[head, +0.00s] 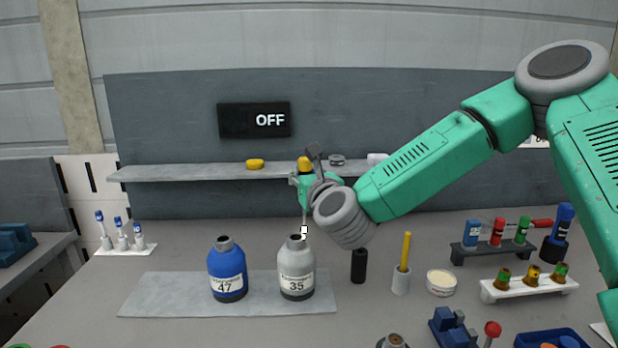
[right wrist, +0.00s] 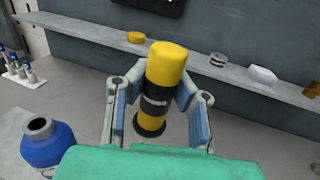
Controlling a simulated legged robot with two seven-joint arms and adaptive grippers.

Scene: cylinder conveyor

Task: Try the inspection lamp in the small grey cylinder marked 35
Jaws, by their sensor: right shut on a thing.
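The small grey cylinder marked 35 (head: 296,283) stands upright on a grey mat (head: 160,300), its dark neck open at the top. My right gripper (head: 305,183) is above it, shut on the yellow and black inspection lamp (head: 304,163). In the right wrist view the lamp (right wrist: 166,68) stands upright between the fingers (right wrist: 157,118). A thin stem hangs below the gripper, with a small white tip (head: 304,231) at the cylinder's mouth, slightly right of its middle. I cannot tell whether the tip is above or behind the rim. My left gripper is not in view.
A blue cylinder marked 47 (head: 228,274) stands left of the grey one. A dark display (head: 254,120) on the back panel reads OFF. A shelf (head: 200,172) runs behind my gripper. A black cylinder (head: 359,266) and a yellow stick in a holder (head: 401,280) stand to the right.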

